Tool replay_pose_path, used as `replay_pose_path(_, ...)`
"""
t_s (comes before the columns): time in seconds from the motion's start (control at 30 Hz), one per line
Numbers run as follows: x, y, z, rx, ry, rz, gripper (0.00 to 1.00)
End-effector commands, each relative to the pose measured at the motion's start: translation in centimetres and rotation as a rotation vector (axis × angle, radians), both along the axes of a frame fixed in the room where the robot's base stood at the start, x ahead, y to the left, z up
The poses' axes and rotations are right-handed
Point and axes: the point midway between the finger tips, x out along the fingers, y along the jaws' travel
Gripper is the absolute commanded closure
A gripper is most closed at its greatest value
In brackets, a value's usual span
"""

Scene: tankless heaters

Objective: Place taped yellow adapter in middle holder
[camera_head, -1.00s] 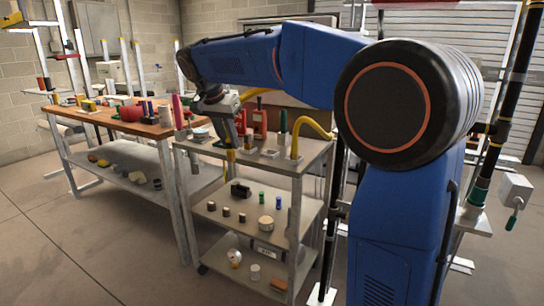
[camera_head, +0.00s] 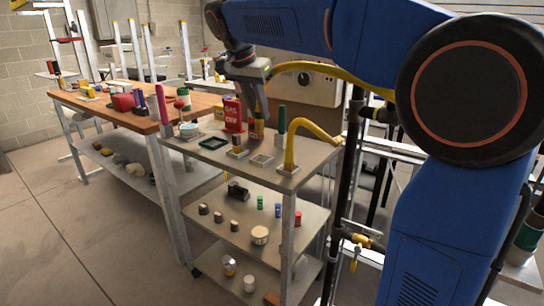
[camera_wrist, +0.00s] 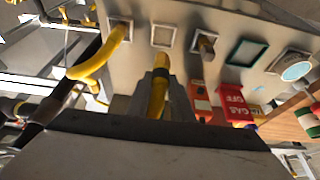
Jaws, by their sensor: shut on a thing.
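My gripper (camera_head: 257,105) is above the cart's top shelf, shut on the yellow adapter (camera_wrist: 158,92). The adapter shows between the fingers in the wrist view, with a dark band on it; in the head view it is mostly hidden by the fingers. The middle holder (camera_head: 261,160) is an empty white-rimmed square on the shelf, also in the wrist view (camera_wrist: 163,36). It lies between the holder with a bent yellow pipe (camera_head: 300,140) and the holder with a short brownish post (camera_head: 237,146). The adapter is apart from the middle holder.
A green-rimmed square (camera_head: 214,142), a red gas sign (camera_head: 232,114) and a green-handled tool (camera_head: 282,122) stand on the same shelf. The bent yellow pipe rises close beside the middle holder. A workbench (camera_head: 110,108) with tools is at left.

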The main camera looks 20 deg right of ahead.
Motion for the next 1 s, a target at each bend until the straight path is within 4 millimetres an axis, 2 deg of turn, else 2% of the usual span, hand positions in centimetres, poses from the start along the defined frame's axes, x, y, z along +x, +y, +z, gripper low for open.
replay_pose_path(0.13,0.0,0.0,-1.1,-0.001,0.002,0.000,1.00)
replay_pose_path(0.4,0.0,0.0,-5.1,-0.001,0.001,0.001,1.00)
replay_pose_path(0.67,0.0,0.0,-6.8,-0.001,0.001,0.001,1.00)
replay_pose_path(0.9,0.0,0.0,-9.8,0.000,0.000,0.001,1.00)
replay_pose_path(1.0,0.0,0.0,-10.1,0.000,0.000,0.000,1.00)
